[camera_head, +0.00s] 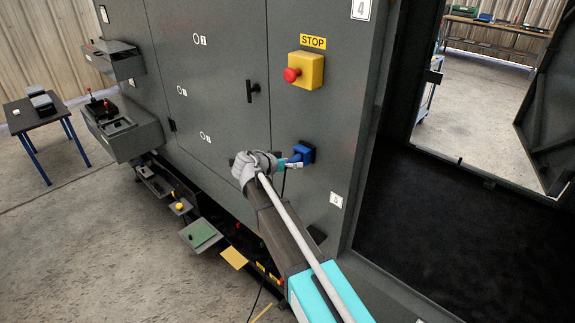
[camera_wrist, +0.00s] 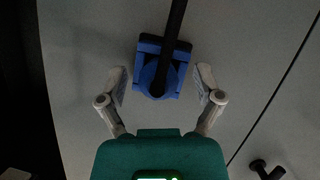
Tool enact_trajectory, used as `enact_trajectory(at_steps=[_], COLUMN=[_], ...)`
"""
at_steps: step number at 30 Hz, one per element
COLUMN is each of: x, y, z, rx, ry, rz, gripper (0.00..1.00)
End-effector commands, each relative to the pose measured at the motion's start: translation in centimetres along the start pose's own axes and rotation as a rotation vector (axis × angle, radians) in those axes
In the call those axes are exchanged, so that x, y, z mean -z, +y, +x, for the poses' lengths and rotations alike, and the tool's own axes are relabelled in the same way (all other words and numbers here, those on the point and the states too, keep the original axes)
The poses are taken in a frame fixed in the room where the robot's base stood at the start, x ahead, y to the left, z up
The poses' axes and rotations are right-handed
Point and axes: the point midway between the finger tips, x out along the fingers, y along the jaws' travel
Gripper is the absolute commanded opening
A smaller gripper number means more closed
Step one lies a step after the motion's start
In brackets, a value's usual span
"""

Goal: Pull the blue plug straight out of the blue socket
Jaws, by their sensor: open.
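The blue socket (camera_head: 305,151) is fixed on the grey cabinet face, below the yellow box with the red button. The blue plug (camera_head: 292,160) sits in it, with a dark cable hanging down. In the wrist view the blue socket (camera_wrist: 149,49) is near the centre top, with the blue plug (camera_wrist: 157,84) in front of it and the black cable running up the picture. My gripper (camera_head: 279,163) is just left of the plug. Its fingers are open (camera_wrist: 161,80), one on each side of the plug, with gaps visible on both sides.
The yellow stop box (camera_head: 305,70) sticks out above the socket. A black door handle (camera_head: 252,90) is up and left, and a small white switch plate (camera_head: 336,200) is below right. An open doorway (camera_head: 455,150) lies to the right.

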Motion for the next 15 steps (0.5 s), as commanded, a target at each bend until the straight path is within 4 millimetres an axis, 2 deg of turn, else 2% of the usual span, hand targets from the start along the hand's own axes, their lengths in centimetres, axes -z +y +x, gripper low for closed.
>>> enact_trajectory(at_steps=[7,15], x=[0.02,0.02], y=[0.03,0.04], z=[0.03,0.04], rx=[0.000,-0.001], ry=[0.000,0.000], rz=[0.000,0.000], gripper=[0.82,0.32])
